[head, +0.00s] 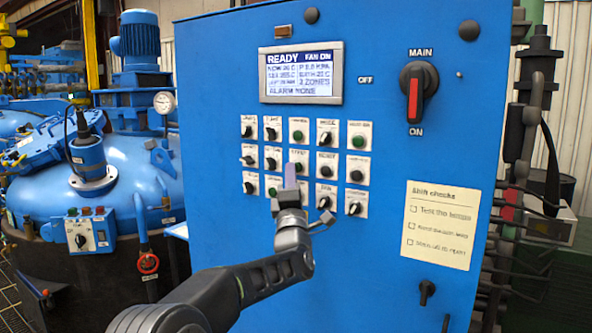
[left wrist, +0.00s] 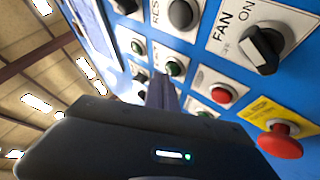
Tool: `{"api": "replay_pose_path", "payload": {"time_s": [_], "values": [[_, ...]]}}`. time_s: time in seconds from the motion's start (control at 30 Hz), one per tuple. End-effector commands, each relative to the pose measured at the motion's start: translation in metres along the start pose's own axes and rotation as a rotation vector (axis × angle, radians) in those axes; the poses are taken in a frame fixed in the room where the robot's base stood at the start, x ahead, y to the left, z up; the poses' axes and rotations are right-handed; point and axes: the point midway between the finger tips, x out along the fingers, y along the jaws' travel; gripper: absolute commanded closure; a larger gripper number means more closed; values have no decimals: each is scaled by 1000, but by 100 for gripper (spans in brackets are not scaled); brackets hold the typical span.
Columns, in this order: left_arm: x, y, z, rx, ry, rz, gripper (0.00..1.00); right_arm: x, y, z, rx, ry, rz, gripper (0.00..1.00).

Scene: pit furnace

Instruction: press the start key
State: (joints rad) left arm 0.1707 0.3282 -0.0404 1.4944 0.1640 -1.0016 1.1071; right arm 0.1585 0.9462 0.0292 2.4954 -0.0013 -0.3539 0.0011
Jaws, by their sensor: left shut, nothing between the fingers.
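A blue control cabinet (head: 390,40) carries rows of keys and knobs on white plates. My left gripper (head: 290,178) is shut and empty, its fingers upright in front of the middle column of keys. A key plate (head: 298,155) shows just above the fingertips; its small label is too blurred to read surely, so I cannot tell which is the start key. In the left wrist view the fingers (left wrist: 162,92) reach towards the panel, close by a green button (left wrist: 175,68). I cannot tell whether they touch anything. My right gripper is not in view.
The display (head: 301,73) reads READY, FAN ON and ALARM NONE. A red main switch (head: 415,95) is at upper right, a checklist note (head: 437,225) below it. The left wrist view shows a red mushroom button (left wrist: 281,140) and a black FAN knob (left wrist: 262,48) nearby.

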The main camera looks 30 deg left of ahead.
Motion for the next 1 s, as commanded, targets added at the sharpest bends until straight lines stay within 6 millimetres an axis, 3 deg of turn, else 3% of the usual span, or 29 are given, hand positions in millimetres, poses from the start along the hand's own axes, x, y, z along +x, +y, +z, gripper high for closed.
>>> {"api": "replay_pose_path", "payload": {"time_s": [1.0], "values": [[5,-4,4,0,0,0,100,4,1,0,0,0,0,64]]}}
